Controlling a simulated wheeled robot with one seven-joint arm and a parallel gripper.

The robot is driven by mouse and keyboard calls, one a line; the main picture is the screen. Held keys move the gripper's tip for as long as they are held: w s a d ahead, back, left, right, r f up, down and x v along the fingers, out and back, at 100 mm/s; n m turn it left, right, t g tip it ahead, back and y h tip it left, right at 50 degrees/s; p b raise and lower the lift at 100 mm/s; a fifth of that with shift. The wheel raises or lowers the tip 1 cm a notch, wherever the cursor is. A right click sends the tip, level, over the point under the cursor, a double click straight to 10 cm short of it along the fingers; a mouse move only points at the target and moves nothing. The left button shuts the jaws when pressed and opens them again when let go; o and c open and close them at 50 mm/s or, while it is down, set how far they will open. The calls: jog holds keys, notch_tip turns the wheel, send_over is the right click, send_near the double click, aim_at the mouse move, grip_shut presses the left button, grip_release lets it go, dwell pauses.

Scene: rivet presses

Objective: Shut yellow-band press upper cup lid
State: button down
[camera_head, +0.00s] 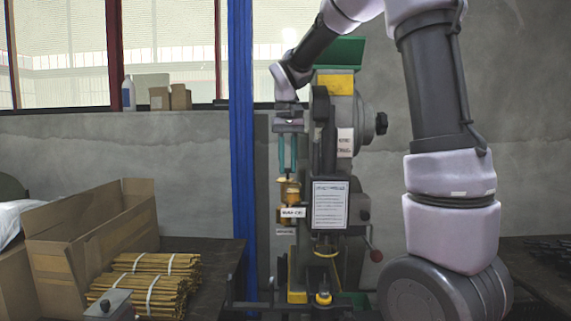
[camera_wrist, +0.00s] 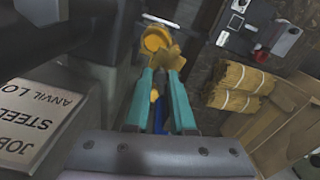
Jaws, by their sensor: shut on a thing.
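The yellow-band press (camera_head: 336,84) stands in the middle of the head view, with a yellow band near its top under a green hood. Its golden upper cup (camera_head: 289,195) is on the left side of the press front. My gripper (camera_head: 288,172) points down at the top of this cup, its teal fingers close together. In the wrist view the fingertips (camera_wrist: 164,68) close on a golden piece, the upper cup lid (camera_wrist: 170,55). A round golden part (camera_wrist: 154,40) shows just beyond them. The fingers partly hide the lid, and I cannot tell its exact angle.
A blue post (camera_head: 240,140) stands close left of the press. A white notice (camera_head: 329,205) hangs on the press front, and a sign plate (camera_wrist: 35,125) is near my gripper. A cardboard box (camera_head: 95,240) and tied bundles of golden rods (camera_head: 150,282) lie on the left table.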

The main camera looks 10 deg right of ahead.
jog(key=m, duration=0.3)
jog(key=s+d+m, duration=0.1)
jog(key=shift+m, duration=0.3)
jog(key=m, duration=0.1)
jog(key=s+m, duration=0.1)
jog(key=m, duration=0.1)
jog(key=shift+d+m, duration=0.15)
jog(key=shift+m, duration=0.15)
jog(key=m, duration=0.1)
jog(key=s+m, duration=0.1)
jog(key=m, duration=0.1)
jog(key=shift+m, duration=0.3)
jog(key=shift+s+m, duration=0.3)
jog(key=shift+m, duration=0.7)
jog(key=shift+s+m, duration=0.25)
jog(key=shift+m, duration=0.75)
jog(key=c, duration=0.8)
grip_release()
jog(key=shift+o, duration=0.2)
